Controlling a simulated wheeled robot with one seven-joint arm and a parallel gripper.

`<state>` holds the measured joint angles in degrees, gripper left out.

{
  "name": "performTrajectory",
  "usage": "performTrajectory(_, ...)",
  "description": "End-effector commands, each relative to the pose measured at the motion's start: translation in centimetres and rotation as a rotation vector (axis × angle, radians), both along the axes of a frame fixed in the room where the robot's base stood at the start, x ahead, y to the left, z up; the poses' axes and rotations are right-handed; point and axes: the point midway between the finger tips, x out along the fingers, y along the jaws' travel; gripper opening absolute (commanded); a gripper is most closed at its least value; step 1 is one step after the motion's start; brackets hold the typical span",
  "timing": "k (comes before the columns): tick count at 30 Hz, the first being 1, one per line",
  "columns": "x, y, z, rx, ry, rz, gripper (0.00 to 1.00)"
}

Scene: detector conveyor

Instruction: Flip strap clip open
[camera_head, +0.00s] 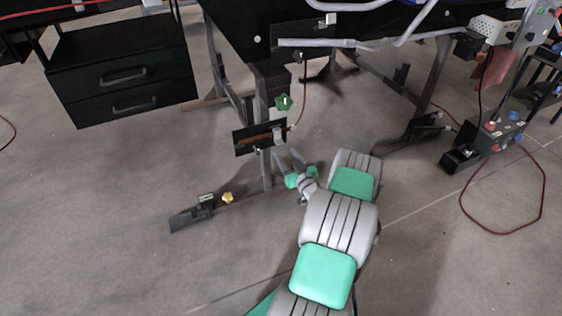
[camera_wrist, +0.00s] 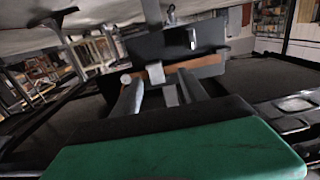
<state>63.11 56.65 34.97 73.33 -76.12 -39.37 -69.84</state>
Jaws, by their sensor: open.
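The strap clip (camera_head: 278,136) is a small grey piece on a brown strap (camera_head: 258,139), which crosses a dark upright plate (camera_head: 241,146) on the stand under the bench. In the wrist view the clip (camera_wrist: 155,73) shows as a pale block on the orange-brown strap (camera_wrist: 196,64), straight ahead between my fingers. My gripper (camera_head: 289,157) is open and empty, just below the clip in the head view. Its fingertips (camera_wrist: 160,78) point at the clip in the wrist view. I cannot tell whether they touch it, or whether the clip is open.
A green knob (camera_head: 284,103) and a thin brown cable sit just above the plate. Metal legs of the bench surround the spot. A control box (camera_head: 495,135) with a red cable is at right. Open floor lies at front left.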

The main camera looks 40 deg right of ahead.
Motion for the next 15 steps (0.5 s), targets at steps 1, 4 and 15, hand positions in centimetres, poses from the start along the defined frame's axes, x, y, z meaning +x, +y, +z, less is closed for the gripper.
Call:
performTrajectory(1,-0.5,-0.7,-0.9,-0.001,-0.011,-0.026,0.51)
performTrajectory(4,0.2,-1.2,-0.7,-0.005,-0.018,-0.036,0.51)
performTrajectory(15,6.2,-2.8,-0.7,-0.003,-0.016,-0.032,0.51)
